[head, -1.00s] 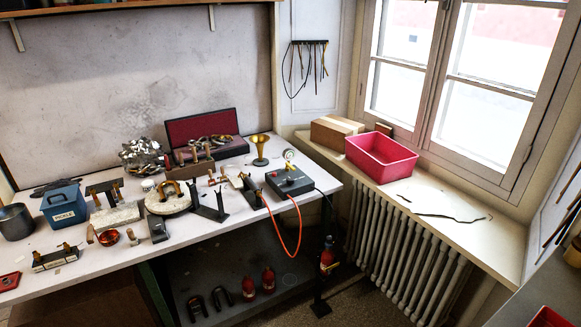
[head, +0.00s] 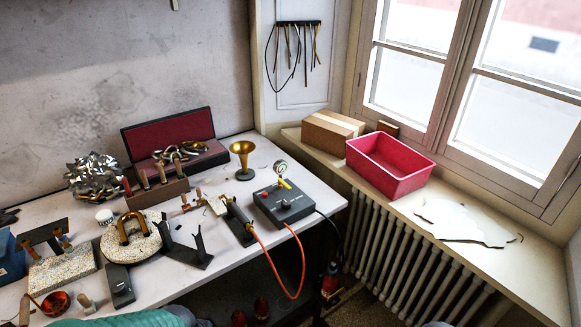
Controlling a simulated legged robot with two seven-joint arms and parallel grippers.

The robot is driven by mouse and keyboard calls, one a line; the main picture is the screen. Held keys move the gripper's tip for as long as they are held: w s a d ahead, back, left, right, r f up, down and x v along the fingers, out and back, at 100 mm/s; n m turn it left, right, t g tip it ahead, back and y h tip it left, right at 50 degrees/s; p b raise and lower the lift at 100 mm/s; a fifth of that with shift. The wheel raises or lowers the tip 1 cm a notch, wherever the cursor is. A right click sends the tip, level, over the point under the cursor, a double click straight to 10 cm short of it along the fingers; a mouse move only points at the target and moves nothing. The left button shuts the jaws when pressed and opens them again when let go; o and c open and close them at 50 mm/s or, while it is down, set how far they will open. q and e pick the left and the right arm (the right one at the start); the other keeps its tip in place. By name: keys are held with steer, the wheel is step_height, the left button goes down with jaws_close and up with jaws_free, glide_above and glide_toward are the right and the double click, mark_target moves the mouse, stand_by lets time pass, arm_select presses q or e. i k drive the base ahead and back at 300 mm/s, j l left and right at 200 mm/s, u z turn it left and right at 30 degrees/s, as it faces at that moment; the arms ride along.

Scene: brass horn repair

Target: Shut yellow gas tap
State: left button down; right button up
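A small yellow tap (head: 285,184) sits just below a round pressure gauge (head: 280,167) on the back part of a dark control box (head: 284,205). The box stands at the right end of the white workbench. The tap is small here, and I cannot tell which way its handle is turned. An orange hose (head: 272,262) runs from the bench edge by the box, hangs in a loop and leads to a dark torch-like tool (head: 238,220). Neither gripper can be made out.
A brass bell piece (head: 243,152) stands behind the box, left of the gauge. A black cable leaves the box to the right. A pink bin (head: 390,167) and a cardboard box (head: 332,130) stand on the windowsill. Tools and parts crowd the bench to the left.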

mark_target(281, 183)
steer(key=i+z, duration=0.3)
steer(key=i, duration=1.25)
